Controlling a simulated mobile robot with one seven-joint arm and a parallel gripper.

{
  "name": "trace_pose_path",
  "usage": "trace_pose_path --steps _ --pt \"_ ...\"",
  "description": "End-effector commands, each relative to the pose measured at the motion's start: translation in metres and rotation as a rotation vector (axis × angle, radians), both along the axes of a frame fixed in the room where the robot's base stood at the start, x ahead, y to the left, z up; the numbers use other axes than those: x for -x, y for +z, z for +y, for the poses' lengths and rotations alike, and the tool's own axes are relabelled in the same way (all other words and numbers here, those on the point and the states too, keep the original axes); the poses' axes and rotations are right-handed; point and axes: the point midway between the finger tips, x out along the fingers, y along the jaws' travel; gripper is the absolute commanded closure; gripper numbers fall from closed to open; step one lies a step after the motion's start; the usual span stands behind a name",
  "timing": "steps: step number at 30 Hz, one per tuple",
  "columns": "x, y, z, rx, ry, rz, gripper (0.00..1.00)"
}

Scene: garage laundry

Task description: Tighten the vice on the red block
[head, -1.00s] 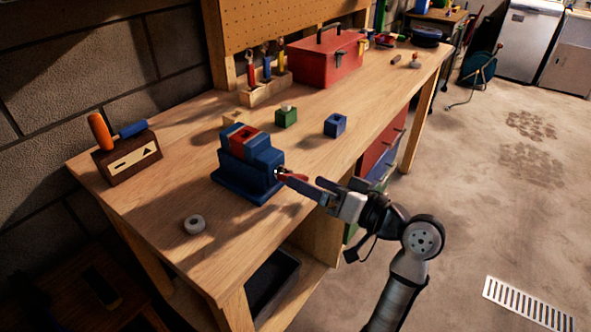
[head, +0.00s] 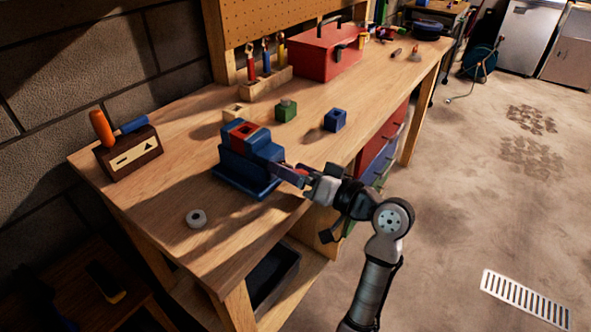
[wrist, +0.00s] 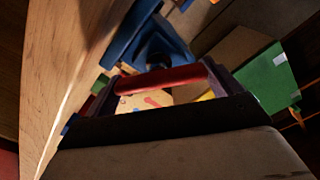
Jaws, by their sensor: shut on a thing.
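The blue vice (head: 246,170) stands on the workbench near its front edge, and its body also shows in the wrist view (wrist: 155,42). The red block (head: 243,132) sits between the vice's jaws at the top; whether any gap remains beside it is too small to tell. The vice's red handle (wrist: 160,77) lies across the wrist view, at the front of the vice. My gripper (head: 287,174) is at the vice's front and shut on this handle. In the head view the fingers mostly hide the handle.
Blue (head: 335,120) and green (head: 286,110) blocks stand behind the vice. Bench space right of the blocks is clear.

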Motion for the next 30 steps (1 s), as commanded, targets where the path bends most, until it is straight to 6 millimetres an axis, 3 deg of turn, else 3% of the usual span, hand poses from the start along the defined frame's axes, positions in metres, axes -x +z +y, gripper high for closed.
trace_pose_path --steps 12,23,24,26,30 --pt "-0.0012 0.0023 -0.0008 -0.224 0.000 0.308 0.32" --pt "-0.0012 -0.0016 -0.0017 -0.248 -0.001 0.341 0.32" --pt "-0.0012 -0.0016 -0.0017 -0.248 -0.001 0.341 0.08" --pt "-0.0012 -0.0016 -0.0017 -0.248 -0.001 0.341 0.00" --pt "-0.0012 -0.0016 -0.0015 -0.247 -0.001 0.340 0.00"
